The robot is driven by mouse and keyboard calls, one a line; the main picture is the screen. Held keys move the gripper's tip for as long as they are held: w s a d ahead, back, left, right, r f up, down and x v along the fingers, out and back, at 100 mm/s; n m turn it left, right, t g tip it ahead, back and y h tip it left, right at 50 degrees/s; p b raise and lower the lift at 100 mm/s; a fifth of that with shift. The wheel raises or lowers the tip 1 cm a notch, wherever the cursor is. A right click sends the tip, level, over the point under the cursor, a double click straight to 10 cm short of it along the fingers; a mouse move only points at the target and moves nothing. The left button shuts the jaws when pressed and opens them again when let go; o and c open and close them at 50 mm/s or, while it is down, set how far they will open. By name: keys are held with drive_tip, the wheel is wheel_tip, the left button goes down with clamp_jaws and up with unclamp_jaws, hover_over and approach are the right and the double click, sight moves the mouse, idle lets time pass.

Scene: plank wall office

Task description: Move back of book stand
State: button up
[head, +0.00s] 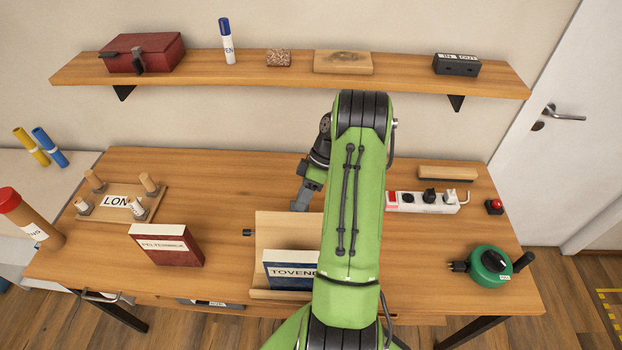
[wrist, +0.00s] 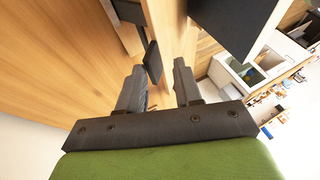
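The wooden book stand (head: 287,222) is at the front middle of the desk, its back panel leaning up behind a blue book (head: 288,262) lettered "TOVEN". My arm hides its right part. A small dark knob (head: 248,232) sticks out at its left side. My gripper (head: 301,200) is just behind the stand's back panel, fingers pointing down, partly hidden by my arm. In the wrist view my gripper (wrist: 160,66) is open, fingers apart. A dark flat piece (wrist: 152,62) shows near the fingertips; I cannot tell whether it touches them.
A red book (head: 167,245) stands left of the stand, with a peg board (head: 124,203) beyond it. A power strip (head: 422,202) and a green cable reel (head: 488,266) are on the right. A loaded shelf (head: 290,73) hangs above.

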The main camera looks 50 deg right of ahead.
drive_tip(key=p+v, duration=0.3)
drive_tip(key=v, duration=1.1)
drive_tip(key=shift+r, duration=0.2)
drive_tip(key=shift+d, duration=0.1)
